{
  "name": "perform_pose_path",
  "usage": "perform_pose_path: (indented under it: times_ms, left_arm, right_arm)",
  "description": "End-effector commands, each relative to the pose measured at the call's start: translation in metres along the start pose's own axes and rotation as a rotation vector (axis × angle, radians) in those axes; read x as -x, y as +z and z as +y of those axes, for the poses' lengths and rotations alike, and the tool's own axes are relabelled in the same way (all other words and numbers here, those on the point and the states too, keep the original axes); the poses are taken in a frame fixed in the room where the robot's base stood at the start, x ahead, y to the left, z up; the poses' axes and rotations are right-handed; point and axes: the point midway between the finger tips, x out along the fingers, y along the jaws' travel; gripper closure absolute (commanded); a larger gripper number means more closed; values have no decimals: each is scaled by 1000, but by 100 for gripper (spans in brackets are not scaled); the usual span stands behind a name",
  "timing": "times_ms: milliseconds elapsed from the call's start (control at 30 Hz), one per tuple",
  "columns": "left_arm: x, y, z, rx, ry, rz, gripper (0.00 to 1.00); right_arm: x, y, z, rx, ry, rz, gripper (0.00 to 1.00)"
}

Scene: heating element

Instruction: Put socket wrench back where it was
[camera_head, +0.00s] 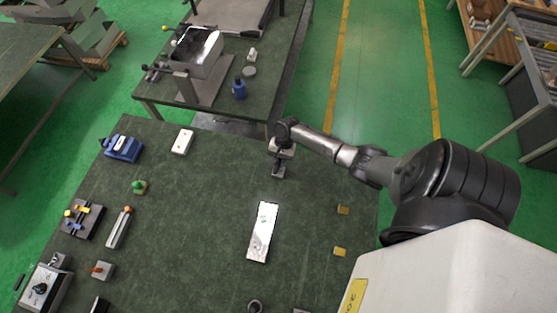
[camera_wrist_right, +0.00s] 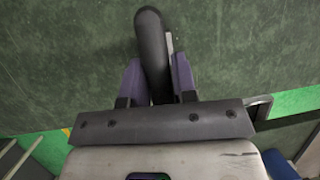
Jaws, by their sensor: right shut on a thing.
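My right gripper (camera_head: 279,163) is over the far right part of the green table, near its back edge. In the right wrist view, its two fingers (camera_wrist_right: 158,82) are closed around a black, rounded, elongated handle, which I take to be the socket wrench (camera_wrist_right: 151,42). The handle sticks out past the fingertips, over the green surface. The rest of the wrench is hidden by the gripper. In the head view the wrench is too small and dark to make out clearly. My left gripper is not in view.
A shiny plate (camera_head: 263,232) lies mid-table in front of the gripper. Two small yellow blocks (camera_head: 343,210) (camera_head: 340,251) lie to the right. A white box (camera_head: 182,141), a blue vise-like device (camera_head: 122,148) and several fixtures are on the left. A second table (camera_head: 150,97) stands behind.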

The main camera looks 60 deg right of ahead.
Motion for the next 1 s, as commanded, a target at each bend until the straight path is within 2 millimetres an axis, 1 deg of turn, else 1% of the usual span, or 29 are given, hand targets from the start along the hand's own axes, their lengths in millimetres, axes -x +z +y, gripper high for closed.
perform_pose_path:
  times_ms: [100, 133, 367, 400, 600, 733, 867, 1000]
  left_arm:
    - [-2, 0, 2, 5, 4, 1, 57]
    - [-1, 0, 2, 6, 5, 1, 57]
    - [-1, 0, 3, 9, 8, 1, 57]
    - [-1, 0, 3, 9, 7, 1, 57]
    - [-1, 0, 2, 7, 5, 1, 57]
    - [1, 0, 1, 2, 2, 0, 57]
    - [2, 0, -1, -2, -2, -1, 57]
    - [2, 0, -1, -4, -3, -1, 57]
  right_arm:
    - [-3, -1, 0, 0, 0, 0, 100]
    - [-3, -1, 0, 0, 0, 0, 72]
    - [-3, -1, 0, 0, 0, 0, 50]
    - [-3, -1, 0, 0, 0, 0, 49]
    - [-2, -1, 0, 0, 0, 0, 49]
    - [5, 0, 0, -1, -1, 1, 49]
    - [24, -1, 0, 1, -2, 3, 49]
    - [50, -1, 0, 1, -1, 2, 49]
